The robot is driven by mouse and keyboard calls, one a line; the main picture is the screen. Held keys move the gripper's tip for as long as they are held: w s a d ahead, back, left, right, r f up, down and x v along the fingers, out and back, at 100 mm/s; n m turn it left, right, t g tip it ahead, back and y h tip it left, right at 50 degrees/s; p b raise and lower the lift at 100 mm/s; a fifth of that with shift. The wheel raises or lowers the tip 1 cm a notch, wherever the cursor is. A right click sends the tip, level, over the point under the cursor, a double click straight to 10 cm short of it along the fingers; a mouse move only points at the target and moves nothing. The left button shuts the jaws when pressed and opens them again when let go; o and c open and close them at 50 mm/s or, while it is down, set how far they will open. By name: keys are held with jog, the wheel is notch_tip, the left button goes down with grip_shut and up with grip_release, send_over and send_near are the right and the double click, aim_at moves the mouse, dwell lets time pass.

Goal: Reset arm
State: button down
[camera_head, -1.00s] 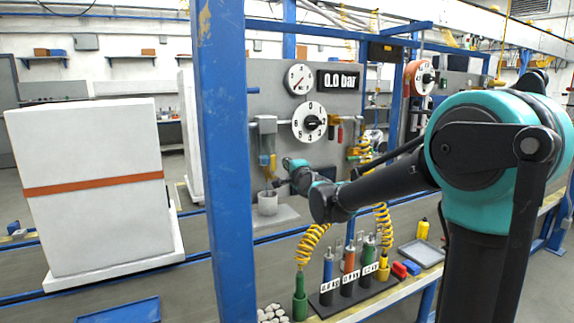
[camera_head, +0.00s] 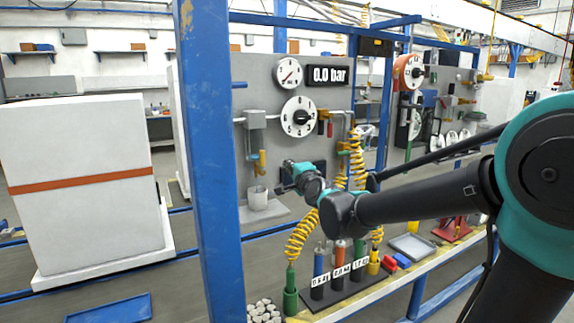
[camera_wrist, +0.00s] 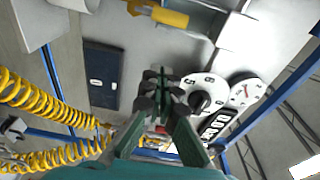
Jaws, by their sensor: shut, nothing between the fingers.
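My gripper (camera_head: 284,183) is in front of the grey panel (camera_head: 345,100), below the numbered dial, and points left. In the wrist view its fingertips (camera_wrist: 160,78) are together with nothing between them. The fingers appear in front of the panel, beside the white dial (camera_wrist: 206,92). I cannot tell how far they are from the panel. My arm reaches in from the right side of the head view.
A blue post (camera_head: 215,170) stands left of my gripper. Yellow coiled hoses (camera_head: 302,238) and a rack of cylinders (camera_head: 340,288) are below. A grey tray (camera_head: 412,246) lies right of them.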

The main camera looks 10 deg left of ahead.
jog(key=s+d+f+n+g+h, duration=0.1)
jog(key=s+d+f+n+g, duration=0.15)
jog(key=s+d+f, duration=0.35)
jog(key=s+d+f+n+g+h, duration=0.2)
jog(key=d+f+n, duration=0.15)
jog(key=f, duration=0.45)
jog(key=s+d+f+n+g+h, duration=0.1)
jog(key=s+d+f+n+g, duration=0.1)
jog(key=s+d+f, duration=0.35)
jog(key=s+d+f+n+g+h, duration=0.3)
jog(key=s+d+f+n+g, duration=0.1)
jog(key=s+d+f, duration=0.8)
jog(key=s+f+g, duration=0.1)
jog(key=s+f, duration=0.1)
jog(key=s, duration=0.1)
jog(key=shift+d+f+h, duration=0.3)
jog(key=shift+h, duration=0.1)
